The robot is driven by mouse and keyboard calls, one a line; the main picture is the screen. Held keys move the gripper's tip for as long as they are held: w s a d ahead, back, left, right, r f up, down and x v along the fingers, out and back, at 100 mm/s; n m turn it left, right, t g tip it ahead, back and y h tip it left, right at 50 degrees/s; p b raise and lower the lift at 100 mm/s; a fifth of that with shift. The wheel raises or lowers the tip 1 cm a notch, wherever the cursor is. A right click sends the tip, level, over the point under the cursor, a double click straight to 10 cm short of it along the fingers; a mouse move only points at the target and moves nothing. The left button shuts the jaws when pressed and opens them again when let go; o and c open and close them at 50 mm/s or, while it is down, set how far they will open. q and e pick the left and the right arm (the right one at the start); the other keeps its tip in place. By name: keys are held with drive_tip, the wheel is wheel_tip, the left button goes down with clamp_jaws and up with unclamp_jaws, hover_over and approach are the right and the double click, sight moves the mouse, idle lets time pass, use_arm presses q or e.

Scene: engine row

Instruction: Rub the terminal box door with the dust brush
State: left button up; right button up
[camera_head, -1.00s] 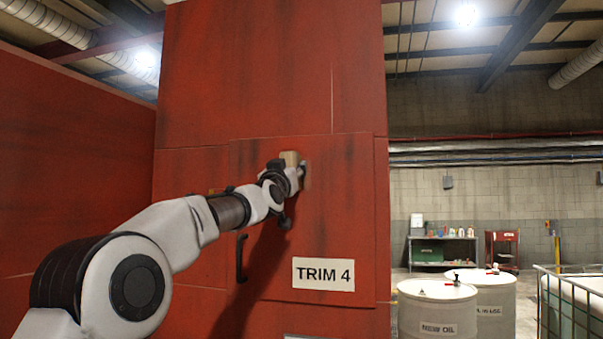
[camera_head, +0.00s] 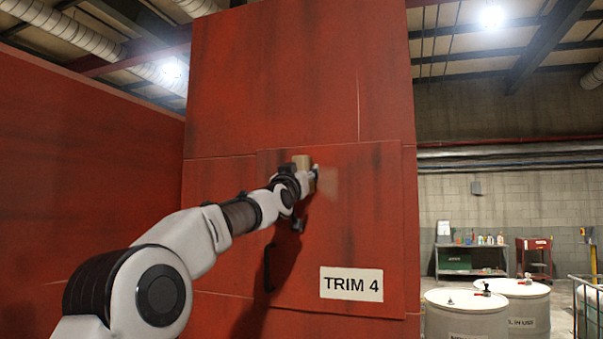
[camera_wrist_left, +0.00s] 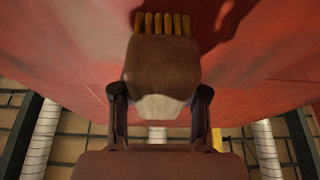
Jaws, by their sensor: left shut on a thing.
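The terminal box door (camera_head: 372,215) is a red, dark-streaked panel with a "TRIM 4" label and a black handle (camera_head: 269,267) at its lower left. My left gripper (camera_head: 309,174) is at the door's upper left part. It is shut on the dust brush (camera_head: 302,161), whose wooden body shows partly behind the gripper. In the left wrist view the brush (camera_wrist_left: 160,62) is a brown block with yellow bristle tufts pointing at the red surface. I cannot tell whether the bristles touch it. A paler smudge shows right of the gripper. My right gripper is not in view.
A red wall (camera_head: 80,180) stands close on the left. White drums (camera_head: 466,312) stand at the lower right, with a shelf of bottles (camera_head: 470,258) and a red cart (camera_head: 534,257) farther back.

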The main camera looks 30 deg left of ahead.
sight(366, 167)
use_arm(q)
drive_tip(key=d, duration=0.1)
drive_tip(key=w+d+p, duration=0.1)
drive_tip(key=d, duration=0.1)
drive_tip(key=shift+d, duration=0.25)
drive_tip(key=shift+w+d+p, duration=0.25)
drive_tip(key=shift+d+p, duration=0.6)
drive_tip(key=shift+d, duration=0.45)
drive_tip(key=shift+w+d+f, duration=0.1)
drive_tip(key=shift+w+d, duration=0.15)
drive_tip(key=shift+d, duration=0.65)
drive_tip(key=shift+w+d, duration=0.15)
drive_tip(key=shift+d, duration=0.5)
drive_tip(key=shift+w+d, duration=0.2)
drive_tip(key=shift+d, duration=0.7)
drive_tip(key=shift+w+d, duration=0.25)
drive_tip(key=shift+d, duration=0.65)
drive_tip(key=shift+w+d, duration=0.2)
drive_tip(key=shift+d, duration=0.7)
